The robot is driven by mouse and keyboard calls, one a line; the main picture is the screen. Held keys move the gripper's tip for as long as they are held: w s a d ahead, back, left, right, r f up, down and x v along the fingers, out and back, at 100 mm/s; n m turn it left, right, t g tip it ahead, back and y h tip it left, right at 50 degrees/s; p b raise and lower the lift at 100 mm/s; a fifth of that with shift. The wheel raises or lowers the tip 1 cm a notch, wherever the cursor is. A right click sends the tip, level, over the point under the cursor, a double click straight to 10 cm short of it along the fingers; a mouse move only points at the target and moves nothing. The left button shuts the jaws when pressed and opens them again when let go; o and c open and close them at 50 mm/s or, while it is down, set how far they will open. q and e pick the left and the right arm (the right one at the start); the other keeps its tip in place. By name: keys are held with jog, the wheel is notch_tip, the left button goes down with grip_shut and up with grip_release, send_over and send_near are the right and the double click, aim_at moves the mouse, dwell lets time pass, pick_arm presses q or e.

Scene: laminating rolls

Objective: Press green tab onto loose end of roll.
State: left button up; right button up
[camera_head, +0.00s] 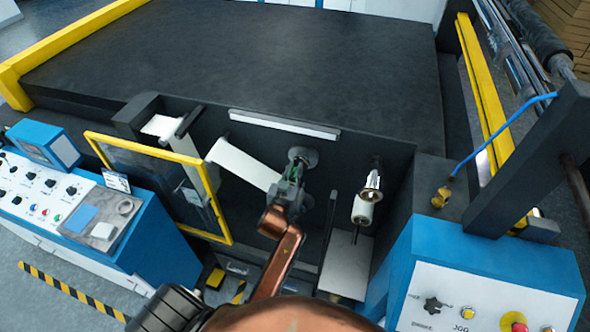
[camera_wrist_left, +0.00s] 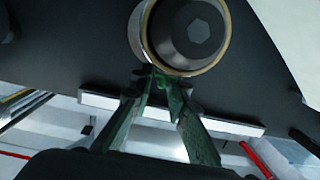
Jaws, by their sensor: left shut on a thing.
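My left gripper (camera_head: 290,188) reaches up from the bottom of the head view to the front of a roll (camera_head: 303,155) on the machine's dark face. In the left wrist view the roll (camera_wrist_left: 222,40) shows end-on, with a pale rim and a dark hub with a hexagonal centre. The left gripper's fingers (camera_wrist_left: 163,84) meet just below its rim, shut on a small green tab (camera_wrist_left: 172,92). The tab is mostly hidden by the fingers, and I cannot tell whether it touches the roll. A white web (camera_head: 243,163) runs up-left from the roll. My right gripper is not in view.
A yellow-framed clear guard (camera_head: 215,185) stands left of the roll. A second spindle with a white roll (camera_head: 362,210) is to the right, above a pale plate (camera_head: 346,263). Blue control consoles (camera_head: 150,230) flank the space, with another (camera_head: 485,250) at right.

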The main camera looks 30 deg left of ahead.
pick_arm(q)
jog(key=shift+f+b, duration=0.3)
jog(key=shift+f, duration=0.3)
dwell(0.8)
jog(key=o, duration=0.8)
jog(key=shift+c, duration=0.2)
jog(key=v, duration=0.7)
jog(key=shift+s, duration=0.2)
jog(key=shift+r, duration=0.1)
